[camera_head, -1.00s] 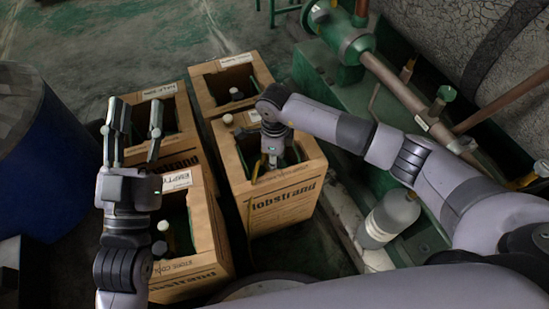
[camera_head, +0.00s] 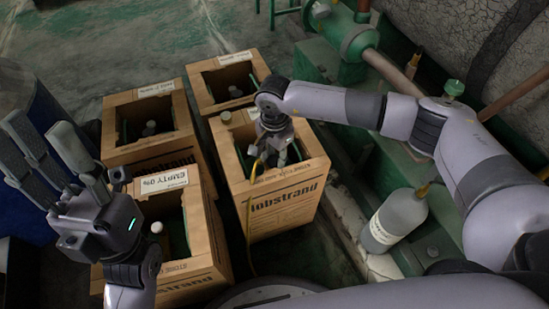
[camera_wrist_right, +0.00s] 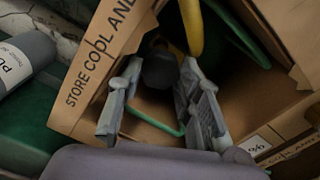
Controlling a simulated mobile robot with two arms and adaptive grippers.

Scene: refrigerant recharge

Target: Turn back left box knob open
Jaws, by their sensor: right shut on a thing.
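The back left box (camera_head: 112,135) is an open-topped cardboard box with a small grey knob (camera_head: 150,127) visible inside. Neither gripper is at it. My left gripper (camera_head: 48,150) is open and empty, left of the front left box, with its fingers spread. My right gripper (camera_head: 272,150) is down inside the front right box (camera_head: 285,205). In the right wrist view, its fingers (camera_wrist_right: 160,105) stand on either side of a dark round piece (camera_wrist_right: 160,68) beside a yellow hose (camera_wrist_right: 192,25), and it is shut on this piece. The shadow hides the exact contact.
The back right box (camera_head: 205,95) and the front left box (camera_head: 205,255) complete the cluster. A grey gas cylinder (camera_head: 395,222) stands right of the boxes, by green machinery (camera_head: 340,65) with pipes. A blue drum (camera_head: 35,100) is at the left. Bare floor lies behind the boxes.

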